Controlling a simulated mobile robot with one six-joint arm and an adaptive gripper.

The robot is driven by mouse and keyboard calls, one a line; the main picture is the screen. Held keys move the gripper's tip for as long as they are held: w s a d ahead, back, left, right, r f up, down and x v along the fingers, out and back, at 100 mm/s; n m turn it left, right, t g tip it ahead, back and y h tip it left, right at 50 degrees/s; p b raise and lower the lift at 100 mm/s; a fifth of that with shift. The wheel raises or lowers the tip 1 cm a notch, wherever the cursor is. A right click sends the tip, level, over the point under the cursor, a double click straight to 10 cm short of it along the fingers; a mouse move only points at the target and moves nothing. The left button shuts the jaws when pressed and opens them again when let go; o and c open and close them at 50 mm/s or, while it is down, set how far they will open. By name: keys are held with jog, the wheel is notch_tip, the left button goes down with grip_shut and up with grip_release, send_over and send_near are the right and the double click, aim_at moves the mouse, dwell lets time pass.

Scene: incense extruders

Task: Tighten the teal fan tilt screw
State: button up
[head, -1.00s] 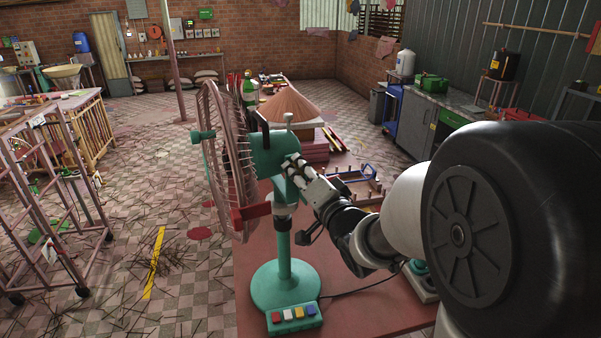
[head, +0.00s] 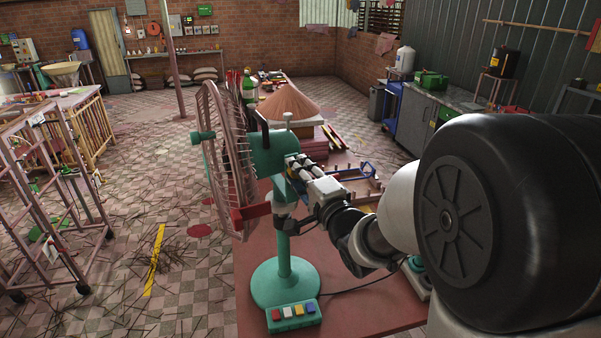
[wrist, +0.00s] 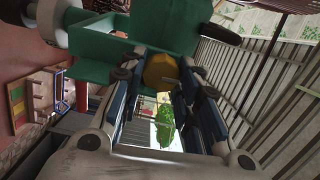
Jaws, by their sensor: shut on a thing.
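The teal fan (head: 284,255) stands upright on the red table, its pinkish cage facing left. My gripper (head: 294,166) comes from the right and meets the fan at the tilt joint below the motor housing. In the wrist view my gripper (wrist: 163,75) has its fingers on both sides of a yellow-orange knob (wrist: 159,67), the tilt screw, just under the teal body (wrist: 110,40). It is shut on this knob. The fingers hide most of the knob in the head view. A dark round knob (wrist: 220,33) shows beside the teal part in the wrist view.
The fan's base carries several coloured buttons (head: 293,312), and a dark cable runs right from it. A wooden rack with pegs (head: 350,180) stands behind my gripper on the red table (head: 250,240). A pink metal frame (head: 60,200) stands at the left, with littered floor between.

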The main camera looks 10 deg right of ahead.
jog(key=shift+r, duration=0.1)
jog(key=o, duration=1.1)
jog(key=shift+c, duration=0.2)
jog(key=s+d, duration=0.1)
jog(key=s, duration=0.6)
jog(key=shift+s+d, duration=0.2)
jog(key=shift+d, duration=0.05)
